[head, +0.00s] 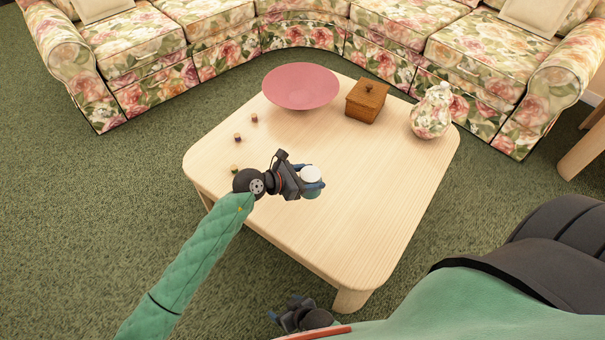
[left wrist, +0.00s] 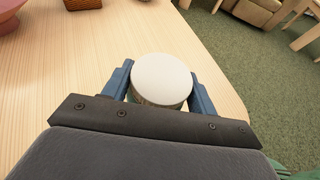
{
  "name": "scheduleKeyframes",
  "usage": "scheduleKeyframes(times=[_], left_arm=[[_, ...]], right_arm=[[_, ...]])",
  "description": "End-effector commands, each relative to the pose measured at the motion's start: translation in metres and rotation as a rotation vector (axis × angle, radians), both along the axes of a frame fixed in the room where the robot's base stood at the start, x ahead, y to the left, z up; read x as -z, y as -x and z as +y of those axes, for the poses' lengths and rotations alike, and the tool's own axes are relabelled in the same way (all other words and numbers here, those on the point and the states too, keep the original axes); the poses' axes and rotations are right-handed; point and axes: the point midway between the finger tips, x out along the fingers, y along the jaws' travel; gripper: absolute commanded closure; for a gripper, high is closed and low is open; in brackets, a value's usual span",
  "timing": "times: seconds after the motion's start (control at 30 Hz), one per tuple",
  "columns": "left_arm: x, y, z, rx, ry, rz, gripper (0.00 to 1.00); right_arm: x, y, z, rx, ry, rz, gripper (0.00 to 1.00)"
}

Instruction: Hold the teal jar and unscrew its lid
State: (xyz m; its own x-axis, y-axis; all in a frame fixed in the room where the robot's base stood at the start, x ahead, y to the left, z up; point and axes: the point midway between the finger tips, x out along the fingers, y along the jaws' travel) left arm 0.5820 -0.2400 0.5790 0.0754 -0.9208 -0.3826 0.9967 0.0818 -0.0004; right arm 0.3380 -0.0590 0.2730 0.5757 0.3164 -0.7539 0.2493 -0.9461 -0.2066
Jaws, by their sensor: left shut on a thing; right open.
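The teal jar (head: 312,192) is at the middle of the light wooden table, its body mostly hidden by my left gripper. Its round white lid (head: 311,174) is on top and faces up; the lid (left wrist: 162,80) also shows in the left wrist view. My left gripper (head: 314,185) is shut on the jar, with one blue finger on each side just below the lid. I cannot tell whether the jar touches the table. My right gripper (head: 292,308) is open and empty, low in the head view, beyond the table's near edge and far from the jar.
A floral sofa (head: 300,30) stands behind.

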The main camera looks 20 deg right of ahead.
Motion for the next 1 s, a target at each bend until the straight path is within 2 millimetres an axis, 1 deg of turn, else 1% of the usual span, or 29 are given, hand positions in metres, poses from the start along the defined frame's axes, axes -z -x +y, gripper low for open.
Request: scheduleKeyframes(times=[0.33, 0.37, 0.4, 0.57, 0.6, 0.63, 0.9, 0.97, 1.0], left_arm=[[-0.0018, 0.0026, -0.0014, 0.0, 0.0, 0.0, 0.66], [-0.0018, 0.0026, -0.0014, 0.0, 0.0, 0.0, 0.48], [-0.0018, 0.0026, -0.0014, 0.0, 0.0, 0.0, 0.56], [-0.0018, 0.0025, -0.0014, 0.0, 0.0, 0.0, 0.87], [-0.0019, 0.0025, -0.0014, 0.0, 0.0, 0.0, 0.95], [-0.0018, 0.0025, -0.0014, 0.0, 0.0, 0.0, 0.99], [-0.0016, 0.0026, -0.0012, -0.006, 0.0, 0.0, 0.99], [0.001, 0.0055, -0.0003, -0.018, -0.001, 0.0, 0.99], [-0.0015, 0.0104, -0.0008, -0.019, 0.001, -0.001, 0.99]], right_arm=[[0.0002, 0.0008, 0.0005, 0.0, 0.0, 0.002, 0.21], [0.0004, 0.0009, 0.0005, 0.0, 0.0, 0.002, 0.21], [0.0005, 0.0011, 0.0006, 0.0, 0.0, 0.002, 0.21], [0.0008, 0.002, 0.0006, 0.0, -0.001, 0.003, 0.21], [0.0009, 0.0022, 0.0006, -0.001, 0.0, 0.004, 0.21], [0.001, 0.0023, 0.0006, -0.001, 0.0, 0.004, 0.21], [0.0019, 0.001, -0.0011, 0.0, 0.003, 0.004, 0.21], [0.0017, 0.001, -0.0009, 0.0, 0.002, 0.004, 0.21], [0.0014, 0.001, -0.0007, 0.0, 0.002, 0.004, 0.21]])
